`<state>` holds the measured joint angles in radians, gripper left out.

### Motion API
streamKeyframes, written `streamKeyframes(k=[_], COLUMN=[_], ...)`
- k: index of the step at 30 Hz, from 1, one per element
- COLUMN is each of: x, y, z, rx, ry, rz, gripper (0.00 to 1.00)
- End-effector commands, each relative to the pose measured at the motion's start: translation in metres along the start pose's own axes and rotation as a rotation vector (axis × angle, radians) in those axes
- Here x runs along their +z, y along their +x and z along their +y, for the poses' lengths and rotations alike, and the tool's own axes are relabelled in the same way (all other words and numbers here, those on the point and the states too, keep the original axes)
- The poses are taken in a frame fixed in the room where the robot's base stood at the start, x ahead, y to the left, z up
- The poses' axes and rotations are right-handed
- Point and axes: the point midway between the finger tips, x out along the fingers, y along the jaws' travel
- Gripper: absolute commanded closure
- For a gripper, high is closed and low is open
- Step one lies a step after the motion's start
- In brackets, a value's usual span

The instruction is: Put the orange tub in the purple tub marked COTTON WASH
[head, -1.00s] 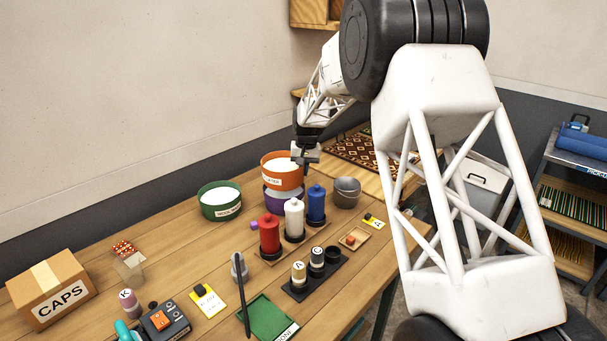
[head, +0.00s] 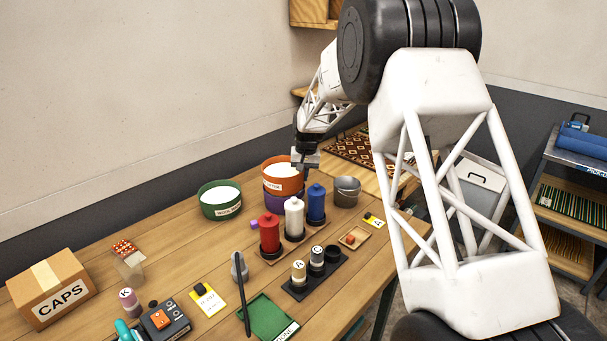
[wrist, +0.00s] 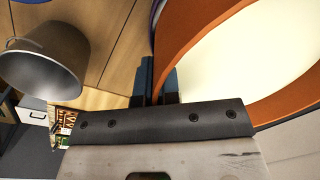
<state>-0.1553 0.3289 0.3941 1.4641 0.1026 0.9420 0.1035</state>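The orange tub (head: 270,180), with pale contents and a white label, sits upright at the mouth of the purple tub (head: 285,200), its lower part hidden inside or behind the purple rim. The purple tub's marking cannot be read; bottles cover its front. My gripper (head: 304,168) is at the orange tub's right rim. In the wrist view, its two dark fingers (wrist: 158,85) stand on either side of the orange tub's wall (wrist: 192,50) and pinch it. I cannot tell whether the orange tub rests on the purple tub's contents.
A green tub (head: 220,205) stands left. Red (head: 269,236), white (head: 294,220) and blue (head: 316,206) bottles stand close in front. A metal pot (head: 346,193) is to the right. A CAPS box (head: 50,290) is at the table's left.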

Motion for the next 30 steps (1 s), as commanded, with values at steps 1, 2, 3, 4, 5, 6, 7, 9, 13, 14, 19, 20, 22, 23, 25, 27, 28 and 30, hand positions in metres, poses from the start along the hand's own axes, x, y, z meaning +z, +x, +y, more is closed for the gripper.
streamKeyframes(k=[1,2,3,4,5,6,7,9,13,14,19,20,22,23,25,27,28,30], x=[0.0,0.0,0.0,0.0,0.0,-0.001,-0.001,-0.001,0.0,0.0,0.0,0.0,0.0,0.0,0.0,0.0,0.0,0.0], y=[0.0,0.0,0.001,0.002,0.002,0.002,0.002,0.002,0.004,0.003,0.003,0.003,0.003,0.003,0.002,-0.001,-0.002,-0.007], z=[0.0,0.0,0.0,0.0,0.0,0.0,0.0,0.0,0.0,0.0,0.0,0.0,0.0,0.0,0.0,0.0,0.0,-0.001], rx=[0.0,0.0,0.0,0.0,0.0,0.0,0.0,0.0,0.0,0.0,0.0,0.0,0.0,0.0,0.0,0.0,0.0,0.0], ry=[0.0,0.0,0.0,0.0,0.0,0.0,0.0,0.0,0.0,0.0,0.0,0.0,0.0,0.0,0.0,0.0,0.0,0.0], rz=[0.002,0.002,0.002,0.002,0.002,0.002,0.002,0.002,0.0,0.0,0.0,0.0,0.0,0.0,0.0,0.0,0.0,0.0], gripper=[1.0,1.0,1.0,1.0,1.0,1.0,1.0,1.0,0.76,0.72,0.71,0.71,0.71,0.71,0.71,0.71,0.71,0.71])
